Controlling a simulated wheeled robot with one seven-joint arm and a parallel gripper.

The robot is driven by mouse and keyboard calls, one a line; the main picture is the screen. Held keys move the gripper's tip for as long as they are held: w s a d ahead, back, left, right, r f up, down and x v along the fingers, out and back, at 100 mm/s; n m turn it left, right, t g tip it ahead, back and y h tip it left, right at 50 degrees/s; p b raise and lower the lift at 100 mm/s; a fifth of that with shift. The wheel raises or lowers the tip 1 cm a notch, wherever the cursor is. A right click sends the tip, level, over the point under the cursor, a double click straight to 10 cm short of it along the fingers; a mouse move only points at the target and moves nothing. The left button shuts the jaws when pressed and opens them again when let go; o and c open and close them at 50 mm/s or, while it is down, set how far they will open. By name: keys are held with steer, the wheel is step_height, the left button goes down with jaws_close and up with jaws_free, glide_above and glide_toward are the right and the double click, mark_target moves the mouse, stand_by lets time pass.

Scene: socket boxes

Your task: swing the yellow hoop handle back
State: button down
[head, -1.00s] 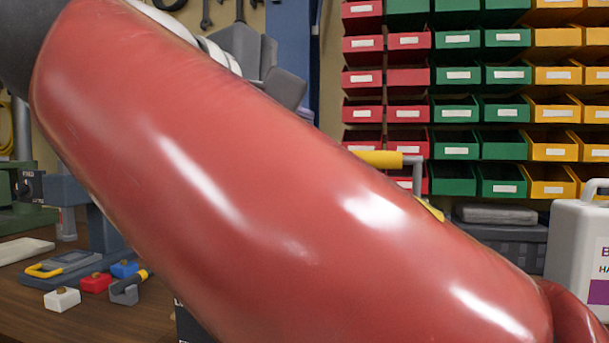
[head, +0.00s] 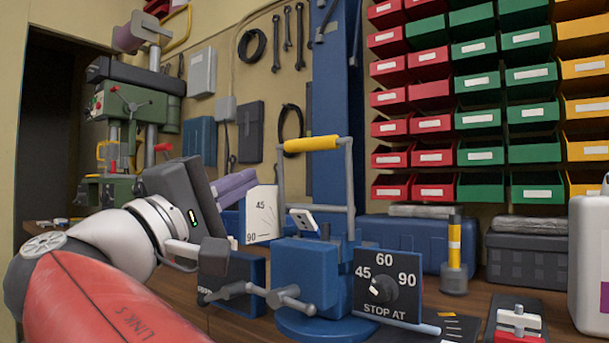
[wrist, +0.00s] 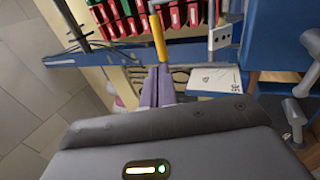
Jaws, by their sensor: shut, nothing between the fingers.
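The yellow hoop handle (head: 310,145) is a yellow grip across grey side bars. It stands upright above the blue bending machine (head: 312,270). In the wrist view the yellow grip (wrist: 158,38) is just beyond my fingertips. My gripper (head: 256,176) has a dark hand and purple fingers, at the left of the machine and left of the hoop, below the level of the grip. The fingers are shut and empty, apart from the handle. They also show in the wrist view (wrist: 156,70). A white angle plate (head: 262,215) marked 45 and 90 stands behind.
A dial (head: 387,287) labelled STOP AT, with 45, 60 and 90, is on the machine's front right. A grey T-bar (head: 288,297) juts out in front. A yellow-banded post (head: 454,250) and a white jug (head: 590,260) stand right. Wall bins (head: 470,100) are behind.

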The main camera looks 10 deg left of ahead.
mark_target(308, 144)
steer(key=p+x, duration=0.2)
steer(key=x, duration=1.1)
steer(key=shift+d, duration=0.1)
steer(key=shift+w+d+r+g+p, duration=0.15)
steer(key=shift+w+r+g+p, duration=0.25)
steer(key=shift+p, duration=0.65)
steer(key=w+g+p, duration=0.1)
steer(key=p, duration=0.1)
steer(key=w+d+p, duration=0.1)
steer(key=p, duration=0.1)
steer(key=shift+r+g+y, duration=0.3)
steer(key=shift+r+g, duration=0.1)
steer(key=w, duration=0.1)
steer(key=w+d+f, duration=0.1)
steer(key=w, duration=0.1)
steer(key=w+d+p, duration=0.1)
steer(key=w, duration=0.1)
steer(key=shift+w+f, duration=0.1)
steer(key=shift+f, duration=0.2)
